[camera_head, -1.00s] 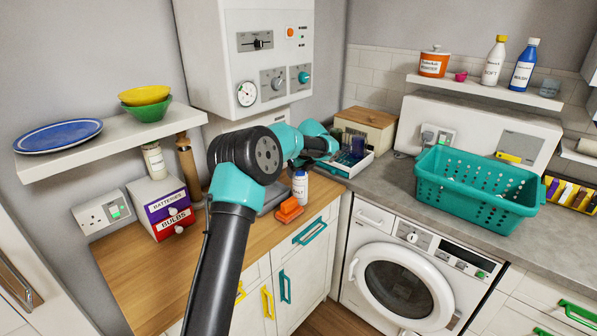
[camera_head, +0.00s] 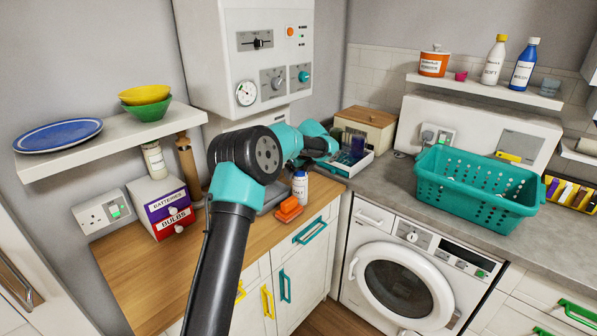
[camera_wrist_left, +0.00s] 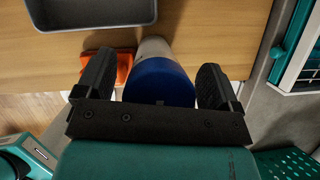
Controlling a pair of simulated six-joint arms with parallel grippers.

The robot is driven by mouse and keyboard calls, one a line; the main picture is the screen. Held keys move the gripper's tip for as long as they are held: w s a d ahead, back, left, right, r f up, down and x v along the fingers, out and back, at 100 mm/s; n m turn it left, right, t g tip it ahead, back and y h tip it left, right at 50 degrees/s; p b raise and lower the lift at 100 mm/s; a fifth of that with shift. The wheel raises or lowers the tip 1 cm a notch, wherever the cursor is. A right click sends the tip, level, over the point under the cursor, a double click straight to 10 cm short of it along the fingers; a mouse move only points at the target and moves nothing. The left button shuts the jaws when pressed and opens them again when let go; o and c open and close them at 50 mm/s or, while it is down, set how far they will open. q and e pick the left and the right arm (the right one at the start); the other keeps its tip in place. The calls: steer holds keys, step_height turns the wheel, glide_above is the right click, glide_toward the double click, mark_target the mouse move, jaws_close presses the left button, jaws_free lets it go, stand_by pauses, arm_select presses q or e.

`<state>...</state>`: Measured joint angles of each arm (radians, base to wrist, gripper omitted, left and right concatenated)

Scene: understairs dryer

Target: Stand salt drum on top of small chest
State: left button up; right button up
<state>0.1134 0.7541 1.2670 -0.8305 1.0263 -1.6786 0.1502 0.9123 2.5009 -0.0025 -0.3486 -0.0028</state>
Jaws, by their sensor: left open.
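The salt drum (camera_head: 300,187) is a white cylinder with a blue lid, standing upright on the wooden worktop below my left arm. In the left wrist view the salt drum (camera_wrist_left: 160,80) lies between the two dark fingers of my left gripper (camera_wrist_left: 157,66). The gripper is open, with a gap on each side of the lid. In the head view the fingers are mostly hidden by the arm. The small chest (camera_head: 163,207), with a purple drawer marked batteries and a red one marked bulbs, stands at the left against the wall. My right gripper is not in view.
An orange brush-like object (camera_head: 289,210) lies just beside the drum. A grey tray (camera_wrist_left: 90,12) is close by. A shelf (camera_head: 110,140) with a blue plate and bowls hangs above the chest. The front of the wooden worktop (camera_head: 140,270) is clear.

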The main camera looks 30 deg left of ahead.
arm_select(q)
steer(key=v, duration=1.2)
stand_by(0.4)
steer(key=s+d+f+n+h, duration=0.2)
steer(key=s+d+f+n, duration=0.15)
steer(key=f, duration=0.65)
steer(key=s+d+f+n+h, duration=0.25)
steer(key=d+f, duration=0.25)
steer(key=f, duration=0.5)
steer(key=s+d+f+n+h, duration=0.15)
steer(key=s+d+f, duration=0.3)
steer(key=f, duration=0.55)
steer(key=s+d+f+n, duration=0.2)
steer(key=s+f+n, duration=0.2)
steer(key=s, duration=0.5)
steer(key=s+d+f+n+h, duration=0.1)
steer(key=s+d+f+n, duration=0.2)
steer(key=s+f+n, duration=0.2)
steer(key=s+d+f+n+g+h, duration=0.1)
steer(key=s+f+n, duration=0.4)
steer(key=s, duration=0.9)
steer(key=d+n, duration=0.1)
steer(key=n, duration=0.1)
steer(key=shift+d+n, duration=0.35)
steer(key=shift+d, duration=0.05)
steer(key=shift+o, duration=0.4)
steer(key=shift+s, duration=0.1)
